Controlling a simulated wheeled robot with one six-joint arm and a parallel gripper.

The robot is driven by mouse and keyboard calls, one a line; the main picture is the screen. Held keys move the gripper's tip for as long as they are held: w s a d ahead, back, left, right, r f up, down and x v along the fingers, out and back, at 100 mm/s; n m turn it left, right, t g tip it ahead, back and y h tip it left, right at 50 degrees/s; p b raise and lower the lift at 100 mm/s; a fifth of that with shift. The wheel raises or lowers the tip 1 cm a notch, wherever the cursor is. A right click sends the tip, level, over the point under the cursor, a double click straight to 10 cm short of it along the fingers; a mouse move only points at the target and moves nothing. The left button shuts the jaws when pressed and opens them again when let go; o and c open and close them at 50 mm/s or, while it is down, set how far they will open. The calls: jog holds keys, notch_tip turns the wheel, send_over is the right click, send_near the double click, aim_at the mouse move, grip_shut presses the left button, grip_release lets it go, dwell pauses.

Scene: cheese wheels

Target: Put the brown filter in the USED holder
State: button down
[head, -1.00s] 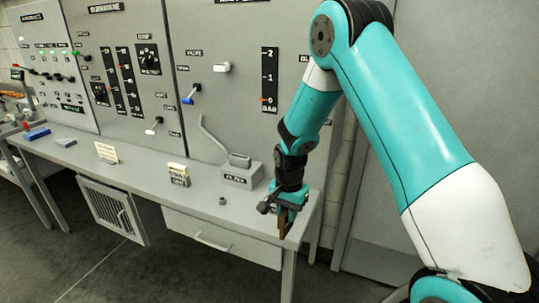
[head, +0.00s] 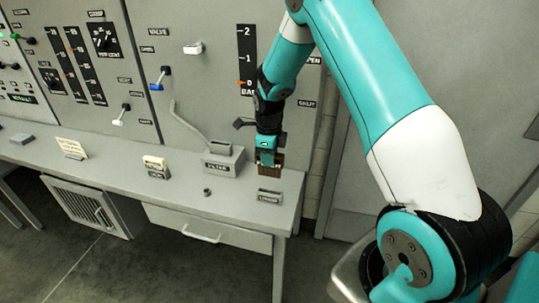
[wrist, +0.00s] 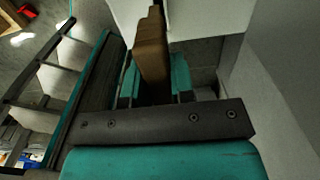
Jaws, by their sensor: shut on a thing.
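My gripper (head: 267,158) is shut on the brown filter (head: 271,168), a thin block, near the right end of the bench. In the wrist view the filter (wrist: 151,45) stands between the two teal fingers (wrist: 154,80). A small grey labelled holder (head: 269,197) sits on the bench just below and in front of the filter, with a gap visible between them. Another labelled holder (head: 157,174) further left bears a cream block (head: 154,162). Both labels are too small to read surely, so I cannot tell which says USED.
A grey box labelled FILTER (head: 222,167) with a slot on top stands just left of my gripper. A small dark ring (head: 207,192) lies on the bench (head: 110,177). The control panel (head: 190,95) rises behind. The bench's right end is close.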

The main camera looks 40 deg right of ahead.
aim_at(269, 171)
jog(key=shift+f+b, duration=2.05)
jog(key=shift+f, duration=0.9)
jog(key=shift+f+b, duration=2)
jog(key=shift+f, duration=0.8)
jog(key=c, duration=0.9)
grip_release()
notch_tip(269, 171, up, 18)
jog(key=b, duration=0.3)
jog(key=shift+f, duration=0.25)
